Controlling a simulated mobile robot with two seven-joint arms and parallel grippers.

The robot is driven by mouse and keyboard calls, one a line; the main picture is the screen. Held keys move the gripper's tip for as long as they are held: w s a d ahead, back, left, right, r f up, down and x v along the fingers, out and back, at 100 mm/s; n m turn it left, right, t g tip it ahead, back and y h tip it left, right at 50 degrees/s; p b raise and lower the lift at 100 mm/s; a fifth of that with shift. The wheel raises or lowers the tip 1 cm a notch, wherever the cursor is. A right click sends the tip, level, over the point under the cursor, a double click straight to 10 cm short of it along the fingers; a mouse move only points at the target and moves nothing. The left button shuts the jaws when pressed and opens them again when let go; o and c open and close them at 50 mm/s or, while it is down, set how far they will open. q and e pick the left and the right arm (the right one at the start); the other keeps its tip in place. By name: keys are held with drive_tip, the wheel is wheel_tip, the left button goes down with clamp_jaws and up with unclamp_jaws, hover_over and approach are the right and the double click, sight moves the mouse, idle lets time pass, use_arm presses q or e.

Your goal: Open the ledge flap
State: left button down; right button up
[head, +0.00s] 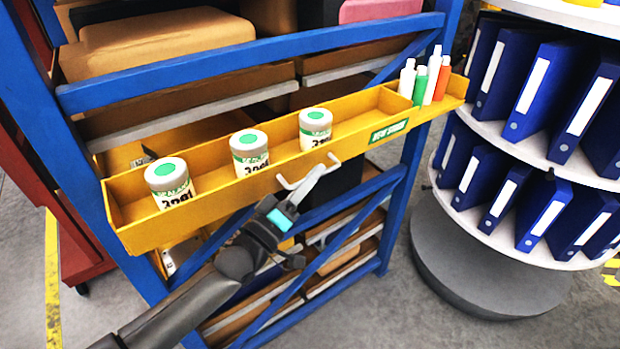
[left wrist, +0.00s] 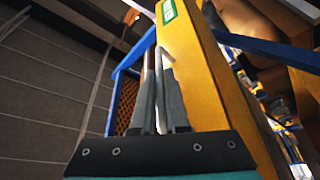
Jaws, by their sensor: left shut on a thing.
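A long yellow ledge (head: 220,200) runs across the front of the blue rack, with a green label (head: 389,131) on its front. It also shows close up in the left wrist view (left wrist: 200,90). A pale, bent handle (head: 333,160) sticks out from the ledge's front face; part of it shows between the finger ends in the left wrist view (left wrist: 158,58). My left gripper (head: 305,184) is shut on this handle, coming from below and in front. The fingers hide part of the handle. I cannot tell which part of the ledge hinges. My right gripper is not in view.
The blue rack (head: 250,62) holds boxes. A round shelf with blue binders (head: 530,85) stands close on the right. Grey floor lies between.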

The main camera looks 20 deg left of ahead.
use_arm(q)
wheel_tip(320, 180, down, 6)
drive_tip(key=d+m+g+h+b, duration=0.1)
drive_tip(key=m+g+h+b, duration=0.2)
drive_tip(key=m+h+b, duration=0.5)
drive_tip(key=shift+s+f+m+b, duration=0.35)
drive_tip(key=shift+m+b, duration=1.45)
drive_tip(key=shift+m, duration=3.1)
drive_tip(key=shift+r+g, duration=0.1)
drive_tip(key=shift+g, duration=0.3)
drive_tip(key=c, duration=0.9)
unclamp_jaws()
drive_tip(key=shift+r, duration=0.1)
